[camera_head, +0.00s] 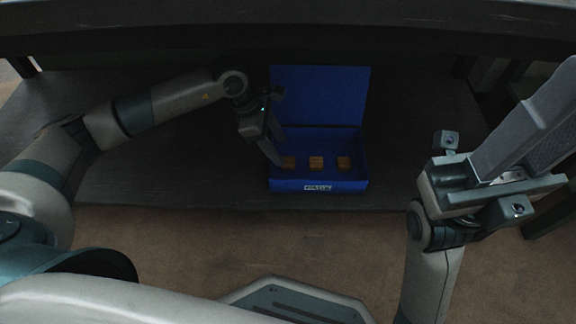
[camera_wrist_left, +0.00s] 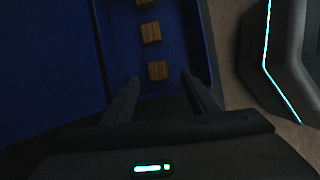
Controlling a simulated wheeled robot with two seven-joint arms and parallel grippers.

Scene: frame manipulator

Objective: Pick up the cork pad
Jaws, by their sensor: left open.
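Three small brown cork-like pads stand in a row inside an open blue box (camera_head: 282,185): a left one (camera_head: 288,162), a middle one (camera_head: 316,162) and a right one (camera_head: 343,163). I cannot tell which one the task means. My left gripper (camera_head: 276,150) reaches into the box's left end, just above the left pad. In the left wrist view its open fingers (camera_wrist_left: 161,76) lie either side of the nearest pad (camera_wrist_left: 158,70), with gaps on both sides; contact does not show. My right gripper (camera_head: 530,120) is raised at the right, away from the box, its jaw opening unclear.
The box's blue lid (camera_head: 320,95) stands upright behind it. The box rests on a dark low shelf (camera_head: 420,140) beneath a dark upper board (camera_head: 300,28). The shelf is clear on both sides of the box. Brown floor (camera_head: 200,240) lies in front.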

